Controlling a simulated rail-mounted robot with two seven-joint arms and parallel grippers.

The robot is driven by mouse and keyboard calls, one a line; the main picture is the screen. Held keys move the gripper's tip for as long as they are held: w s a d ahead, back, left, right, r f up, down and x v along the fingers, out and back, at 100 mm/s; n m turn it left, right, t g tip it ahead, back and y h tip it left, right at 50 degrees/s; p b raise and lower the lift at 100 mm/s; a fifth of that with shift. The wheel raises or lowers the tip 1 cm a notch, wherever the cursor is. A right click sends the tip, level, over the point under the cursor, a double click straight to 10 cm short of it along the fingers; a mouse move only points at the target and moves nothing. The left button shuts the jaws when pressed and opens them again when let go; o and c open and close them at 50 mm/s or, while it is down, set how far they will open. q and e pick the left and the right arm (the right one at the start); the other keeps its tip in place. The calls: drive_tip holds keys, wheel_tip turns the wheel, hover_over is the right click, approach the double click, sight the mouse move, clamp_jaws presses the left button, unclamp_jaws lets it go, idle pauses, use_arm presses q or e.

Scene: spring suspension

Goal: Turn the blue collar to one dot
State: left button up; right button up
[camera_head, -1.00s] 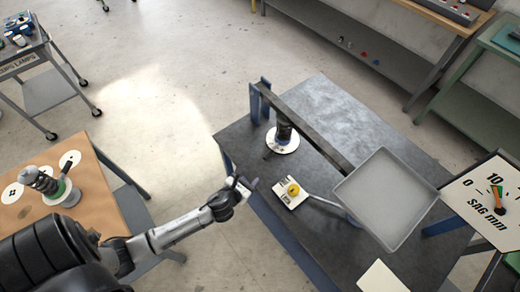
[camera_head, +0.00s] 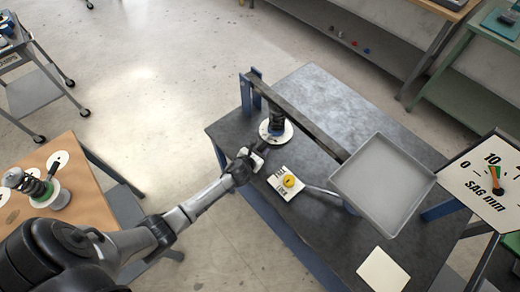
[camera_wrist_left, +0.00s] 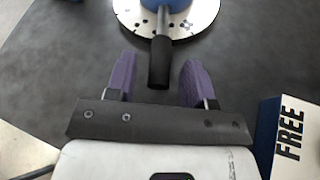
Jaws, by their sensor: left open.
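The blue collar (camera_wrist_left: 165,4) is partly cut off at the top of the left wrist view. It sits over a white round plate (camera_wrist_left: 205,14) with dark marks; I cannot read which dot it points to. A lever with a black grip (camera_wrist_left: 159,62) sticks out from the collar toward me. In the head view the dark spring (camera_head: 276,118) stands upright on the white plate (camera_head: 288,134), under the long beam. My left gripper (camera_head: 258,150) is at the near-left side of the plate. Its purple fingers (camera_wrist_left: 156,75) are open, one either side of the grip's end, apart from it. My right gripper is out of view.
A FREE-marked block with a yellow knob (camera_head: 290,181) stands close right of my left gripper. A beam (camera_head: 305,120) runs over the spring to a grey tray (camera_head: 382,183). A SAG mm gauge (camera_head: 490,182) is at right. Another spring unit (camera_head: 35,187) stands on the left table.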

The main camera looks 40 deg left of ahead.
use_arm(q)
drive_tip(key=shift+w+f, duration=0.15)
drive_tip(key=shift+w, duration=0.15)
clamp_jaws()
idle(0.4)
